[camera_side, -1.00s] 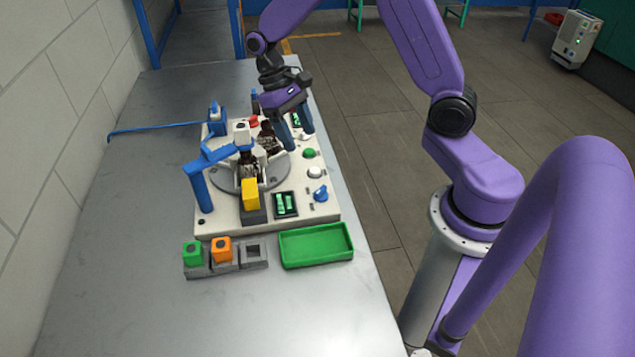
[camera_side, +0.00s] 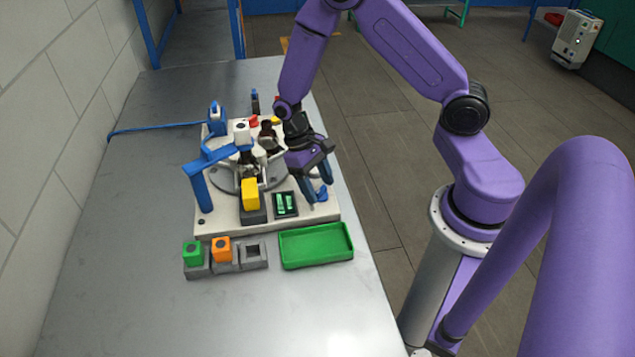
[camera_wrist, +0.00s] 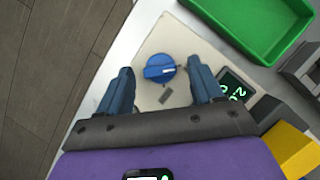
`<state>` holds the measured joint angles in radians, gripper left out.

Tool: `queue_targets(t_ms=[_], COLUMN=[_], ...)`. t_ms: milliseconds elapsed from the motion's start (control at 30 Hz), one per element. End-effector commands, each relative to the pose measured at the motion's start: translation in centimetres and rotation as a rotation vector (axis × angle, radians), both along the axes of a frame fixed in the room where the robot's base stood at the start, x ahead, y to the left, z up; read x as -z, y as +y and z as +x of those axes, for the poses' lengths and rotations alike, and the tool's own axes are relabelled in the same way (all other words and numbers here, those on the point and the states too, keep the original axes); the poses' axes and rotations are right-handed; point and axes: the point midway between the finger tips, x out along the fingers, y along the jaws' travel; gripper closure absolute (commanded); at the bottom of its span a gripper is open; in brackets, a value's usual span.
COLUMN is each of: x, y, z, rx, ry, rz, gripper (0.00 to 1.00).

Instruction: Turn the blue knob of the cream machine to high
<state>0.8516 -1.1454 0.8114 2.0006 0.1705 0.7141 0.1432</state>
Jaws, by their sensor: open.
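The cream machine (camera_side: 223,222) stands on the grey table, with a turntable and bottles on top. Its blue knob (camera_side: 323,193) is at the near right corner, partly hidden by my gripper in the side view. In the wrist view the blue knob (camera_wrist: 160,68) shows whole, round with a raised grip bar, just ahead of and between my fingers. A small grey mark (camera_wrist: 165,97) lies on the panel beside it. My gripper (camera_side: 313,198) is open and points down at the knob; the wrist view also shows the open gripper (camera_wrist: 160,82) with nothing between its fingers.
A dark display with green digits (camera_side: 286,204) is left of the knob. A yellow block (camera_side: 250,193) stands beside it. The green tray (camera_side: 317,262) and grey holders with green and orange blocks (camera_side: 222,249) are in front. Bare table (camera_side: 130,280) lies to the left.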

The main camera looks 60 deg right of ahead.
Motion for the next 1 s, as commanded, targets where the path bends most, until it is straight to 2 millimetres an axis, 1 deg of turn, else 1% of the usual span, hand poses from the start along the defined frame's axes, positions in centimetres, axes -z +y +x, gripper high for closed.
queue_targets(t_ms=[200, 267, 300, 367, 400, 633, 767, 1000], x=[0.01, 0.00, 0.00, -0.01, -0.01, -0.03, -0.06, -0.08], y=[0.00, 0.00, 0.00, 0.00, 0.01, 0.00, -0.02, -0.20], z=[0.00, 0.00, 0.00, 0.00, 0.00, 0.02, 0.05, 0.04], rx=[0.000, 0.000, 0.000, 0.000, 0.000, 0.013, 0.050, 0.204], ry=[0.000, 0.000, 0.000, 0.000, 0.000, 0.000, 0.000, 0.000], rz=[0.000, 0.000, 0.000, 0.000, 0.000, 0.000, 0.000, 0.000], gripper=[0.34, 0.54, 0.67, 0.86, 0.90, 0.90, 0.90, 0.90])
